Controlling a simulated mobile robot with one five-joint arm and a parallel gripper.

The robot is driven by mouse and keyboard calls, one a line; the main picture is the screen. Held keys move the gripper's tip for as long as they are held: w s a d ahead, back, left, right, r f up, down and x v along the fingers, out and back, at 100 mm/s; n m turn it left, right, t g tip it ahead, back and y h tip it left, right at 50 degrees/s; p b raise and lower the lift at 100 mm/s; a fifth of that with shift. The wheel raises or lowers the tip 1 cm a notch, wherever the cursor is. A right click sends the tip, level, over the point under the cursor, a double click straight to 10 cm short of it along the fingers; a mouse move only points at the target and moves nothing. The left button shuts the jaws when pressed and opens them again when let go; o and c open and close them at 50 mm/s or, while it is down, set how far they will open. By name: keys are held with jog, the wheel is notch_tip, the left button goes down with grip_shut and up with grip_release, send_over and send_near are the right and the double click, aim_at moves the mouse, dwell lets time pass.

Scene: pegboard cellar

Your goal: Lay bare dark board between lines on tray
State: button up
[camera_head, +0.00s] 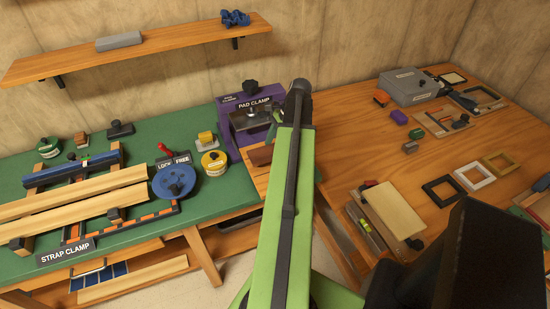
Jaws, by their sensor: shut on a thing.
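A small dark reddish-brown board (261,156) shows just left of my green arm, in front of the purple pad clamp. My gripper (271,132) is at the arm's far end, mostly hidden behind the arm, and is shut on the board. A wooden surface (259,181) lies below the board. It may be the tray; I cannot make out lines on it, and my arm covers its right part. I cannot tell whether the board touches it.
The purple pad clamp (239,137) stands close behind the board. The green bench (225,195) carries a strap clamp (65,254) with long pale boards, a blue reel (174,181) and tins. The right wooden table (345,130) holds frames, a grey box (408,87) and a pale panel (390,209).

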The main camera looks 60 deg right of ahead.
notch_tip(320, 180, down, 4)
jog(key=b, duration=0.4)
jog(key=shift+f, duration=0.2)
jog(key=shift+r, duration=0.25)
jog(key=shift+f, duration=0.2)
jog(key=o, duration=1.5)
jog(key=shift+r, duration=0.1)
jog(key=p+v, duration=0.5)
jog(key=v, duration=0.1)
jog(key=p+v, duration=0.5)
jog(key=p, duration=0.1)
jog(key=shift+a+r, duration=0.1)
jog(key=shift+r, duration=0.35)
jog(key=shift+s+r, duration=0.1)
jog(key=shift+r, duration=0.15)
jog(key=shift+f, duration=0.1)
